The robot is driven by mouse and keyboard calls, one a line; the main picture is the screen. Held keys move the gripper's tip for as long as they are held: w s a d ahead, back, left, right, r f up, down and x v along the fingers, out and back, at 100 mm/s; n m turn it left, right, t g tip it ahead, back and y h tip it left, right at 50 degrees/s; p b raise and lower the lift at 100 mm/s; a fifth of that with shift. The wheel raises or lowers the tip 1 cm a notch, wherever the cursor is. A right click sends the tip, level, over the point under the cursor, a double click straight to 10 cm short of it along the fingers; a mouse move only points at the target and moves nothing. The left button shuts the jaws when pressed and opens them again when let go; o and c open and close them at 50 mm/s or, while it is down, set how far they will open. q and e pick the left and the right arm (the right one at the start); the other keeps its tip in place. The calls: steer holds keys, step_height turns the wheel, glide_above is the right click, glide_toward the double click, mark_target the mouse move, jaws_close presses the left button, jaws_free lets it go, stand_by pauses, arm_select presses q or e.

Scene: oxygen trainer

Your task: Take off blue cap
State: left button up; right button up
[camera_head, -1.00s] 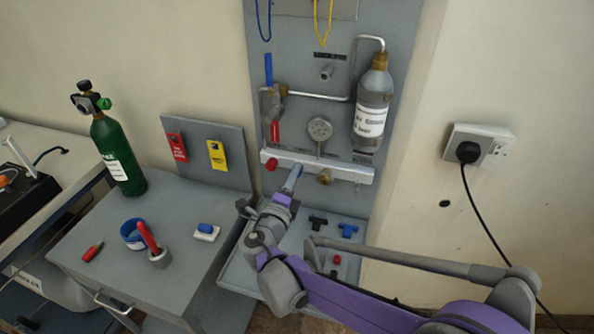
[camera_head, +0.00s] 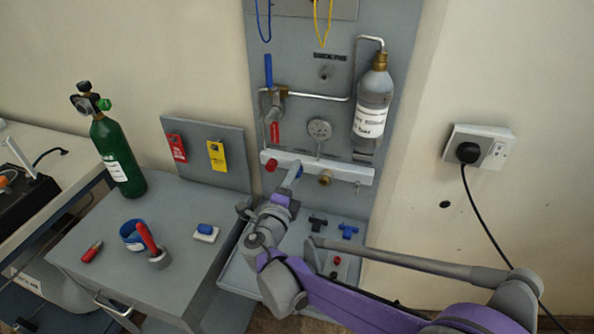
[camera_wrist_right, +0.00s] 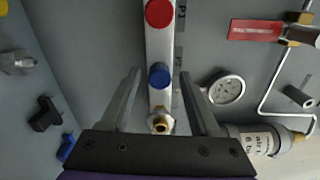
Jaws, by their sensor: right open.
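The blue cap (camera_wrist_right: 160,75) sits on the white manifold bar (camera_wrist_right: 161,42), between a red cap (camera_wrist_right: 159,13) and a bare brass fitting (camera_wrist_right: 160,122) in the right wrist view. My right gripper (camera_wrist_right: 160,76) is open, with one finger on each side of the bar around the blue cap. I see a gap on both sides, so the fingers look apart from the cap. In the head view my right gripper (camera_head: 297,173) is at the bar (camera_head: 340,172) and mostly hides the blue cap. My left gripper is not in view.
A pressure gauge (camera_head: 319,129) and a grey cylinder (camera_head: 373,100) are mounted above the bar. A tray below holds a black fitting (camera_head: 317,223) and a blue fitting (camera_head: 348,231). A green cylinder (camera_head: 118,160) stands on the cabinet to the left.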

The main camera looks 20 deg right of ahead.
steer(key=s+m, duration=0.1)
steer(key=s+a+m, duration=0.1)
steer(key=m, duration=0.1)
steer(key=shift+a, duration=0.2)
stand_by(0.4)
steer(key=shift+m+p, duration=0.5)
steer(key=shift+m, duration=1.4)
steer(key=m, duration=0.3)
steer(key=shift+m, duration=0.3)
